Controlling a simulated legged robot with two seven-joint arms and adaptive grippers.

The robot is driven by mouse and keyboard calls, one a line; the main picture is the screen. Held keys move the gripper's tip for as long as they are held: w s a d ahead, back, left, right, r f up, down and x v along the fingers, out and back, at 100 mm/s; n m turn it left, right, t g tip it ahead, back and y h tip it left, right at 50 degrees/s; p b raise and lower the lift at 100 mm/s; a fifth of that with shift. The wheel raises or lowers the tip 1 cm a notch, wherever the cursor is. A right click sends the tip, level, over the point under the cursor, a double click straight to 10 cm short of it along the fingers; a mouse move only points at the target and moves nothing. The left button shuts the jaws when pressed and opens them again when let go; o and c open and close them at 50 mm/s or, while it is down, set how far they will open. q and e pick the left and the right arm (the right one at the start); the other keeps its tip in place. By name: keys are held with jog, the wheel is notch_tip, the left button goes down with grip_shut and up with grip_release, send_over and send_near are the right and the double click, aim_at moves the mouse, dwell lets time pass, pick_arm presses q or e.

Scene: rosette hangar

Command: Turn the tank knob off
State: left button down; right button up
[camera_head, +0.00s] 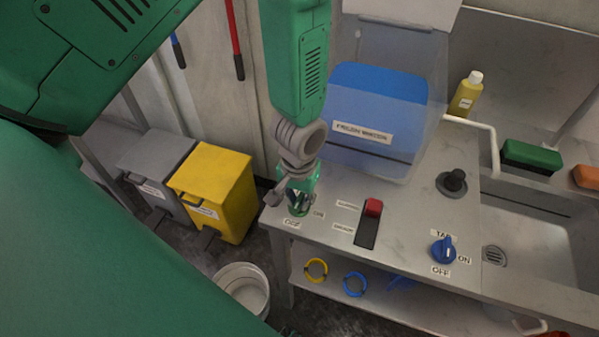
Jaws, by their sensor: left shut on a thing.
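My left gripper (298,203) points down at the front left corner of the metal counter, shut on a small knob (298,211) that it mostly hides. A label by that knob reads ON at its right, and one below it seems to read OFF. Which way the knob points is hidden. A blue knob (443,250) stands farther right, with ON at its right, OFF below and a label above that seems to begin with TA. A clear tank with blue contents (375,108) stands behind. My right gripper is out of view.
A red-and-black switch (370,222) and a black round control (453,183) sit on the counter. A yellow bottle (466,94) and a sink (537,230) are at the right. A yellow bin (213,188) and a white bucket (243,287) stand at the left.

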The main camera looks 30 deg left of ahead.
aim_at(300, 199)
pick_arm(q)
jog(key=c, duration=1.6)
grip_release()
jog(key=shift+w+r, duration=0.1)
jog(key=shift+w, duration=0.3)
jog(key=shift+o, duration=0.2)
jog(key=shift+s, duration=0.1)
jog(key=shift+r, duration=0.4)
notch_tip(300, 199, up, 11)
jog(key=shift+f, duration=0.1)
